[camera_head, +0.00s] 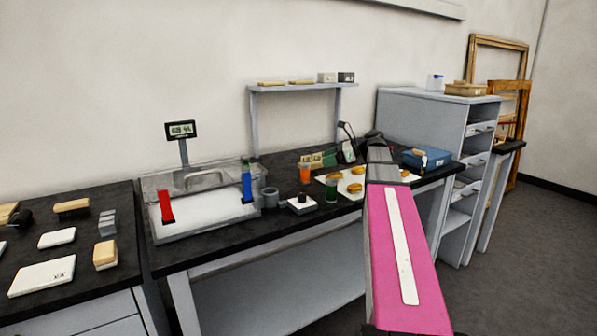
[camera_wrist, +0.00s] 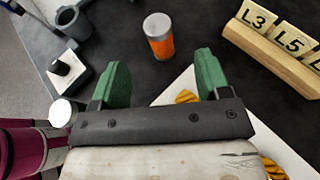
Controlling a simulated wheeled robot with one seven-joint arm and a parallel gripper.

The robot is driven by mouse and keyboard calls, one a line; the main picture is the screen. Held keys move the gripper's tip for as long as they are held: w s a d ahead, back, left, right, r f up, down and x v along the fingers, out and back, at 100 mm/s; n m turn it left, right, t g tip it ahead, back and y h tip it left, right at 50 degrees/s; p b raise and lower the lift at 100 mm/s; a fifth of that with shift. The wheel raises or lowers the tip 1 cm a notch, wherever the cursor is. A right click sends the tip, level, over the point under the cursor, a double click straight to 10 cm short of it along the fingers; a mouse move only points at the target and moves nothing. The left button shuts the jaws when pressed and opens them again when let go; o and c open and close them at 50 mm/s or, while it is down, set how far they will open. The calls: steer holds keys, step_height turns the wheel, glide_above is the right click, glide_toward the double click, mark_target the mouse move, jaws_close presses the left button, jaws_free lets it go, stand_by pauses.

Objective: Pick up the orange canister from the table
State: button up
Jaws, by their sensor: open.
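The orange canister (camera_wrist: 158,42) stands upright on the dark table in the wrist view, with a pale grey lid. It also shows in the head view (camera_head: 305,173), left of the white board. My gripper (camera_wrist: 163,72) has two green fingers spread wide, with nothing between them. The canister appears just beyond the fingertips, in line with the gap and not touching them. In the head view my gripper (camera_head: 348,152) is above the table, to the right of the canister, partly hidden by my pink arm.
A wooden rack of lettered tiles (camera_wrist: 280,45) stands right of the canister. A grey cup (camera_wrist: 73,22) and a white box with a black knob (camera_wrist: 66,70) are at left. A green container (camera_head: 331,190) and a white board with golden pieces (camera_head: 345,188) lie near.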

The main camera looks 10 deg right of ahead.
mark_target(308, 164)
steer(key=x, duration=0.5)
steer(key=shift+w+a+f, duration=0.1)
steer(key=shift+a, duration=0.2)
steer(key=shift+x, duration=2.6)
steer(key=shift+a, duration=0.1)
steer(key=shift+c, duration=0.3)
steer(key=c, duration=1)
